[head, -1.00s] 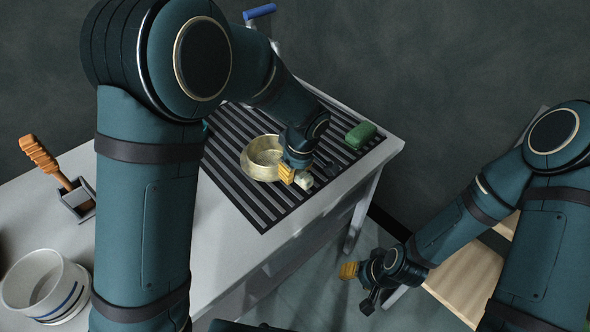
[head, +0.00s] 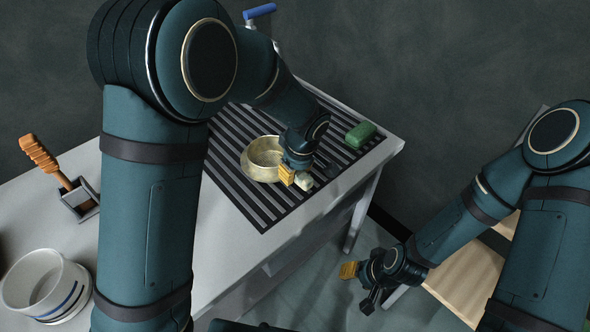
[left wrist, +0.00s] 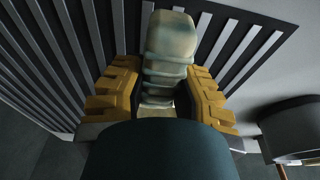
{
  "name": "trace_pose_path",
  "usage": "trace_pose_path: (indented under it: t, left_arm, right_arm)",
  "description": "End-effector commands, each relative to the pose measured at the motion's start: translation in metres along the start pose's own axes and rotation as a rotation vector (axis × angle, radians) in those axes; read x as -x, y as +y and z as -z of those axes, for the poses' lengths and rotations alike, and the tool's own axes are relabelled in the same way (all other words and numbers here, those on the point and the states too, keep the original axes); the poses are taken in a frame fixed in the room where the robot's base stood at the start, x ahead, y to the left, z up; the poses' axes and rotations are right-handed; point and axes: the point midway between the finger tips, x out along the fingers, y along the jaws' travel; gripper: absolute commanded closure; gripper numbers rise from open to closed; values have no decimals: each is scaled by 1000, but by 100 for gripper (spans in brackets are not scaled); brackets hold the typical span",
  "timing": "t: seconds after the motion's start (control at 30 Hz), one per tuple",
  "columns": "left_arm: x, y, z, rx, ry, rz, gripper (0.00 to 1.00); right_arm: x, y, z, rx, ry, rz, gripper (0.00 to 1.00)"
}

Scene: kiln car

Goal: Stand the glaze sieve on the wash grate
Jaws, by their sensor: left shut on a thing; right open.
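The glaze sieve, a round brass-coloured pan (head: 264,158), is at the wash grate (head: 229,171), a dark slatted panel in the grey worktop. The sieve looks level and seems to rest on the slats; its underside is hidden. My left gripper (head: 294,180) is at the sieve's near right side, low over the grate. In the left wrist view its yellow finger pads (left wrist: 156,100) are shut on a pale, worn handle (left wrist: 170,45), apparently the sieve's. My right gripper (head: 358,284) is open and empty, off the right side of the worktop.
A green block (head: 361,135) lies at the grate's far right corner. A blue-handled tap (head: 260,11) stands at the back. An orange-handled tool (head: 45,158) sits in a holder at left, near a white pot with blue bands (head: 42,286). A wooden surface (head: 468,275) is at right.

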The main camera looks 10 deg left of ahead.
Motion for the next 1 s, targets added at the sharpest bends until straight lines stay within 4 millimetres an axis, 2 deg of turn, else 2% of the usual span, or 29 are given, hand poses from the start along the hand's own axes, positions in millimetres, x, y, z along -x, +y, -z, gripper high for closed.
trace_pose_path:
  t: [0.87, 0.9, 0.97, 1.0]
  left_arm:
    - [-7, 0, -1, 0, 0, -1, 100]
    - [-7, 0, -1, 0, 0, -1, 62]
    - [-7, 0, -1, 0, 0, -1, 44]
    - [-7, 0, -1, 0, 0, -1, 44]
  right_arm:
    - [0, 0, 0, 0, 0, 0, 53]
    - [0, 0, 0, 0, 0, 0, 53]
    - [0, 0, 0, 0, 0, 0, 53]
    - [0, 0, 0, 0, 0, 0, 53]
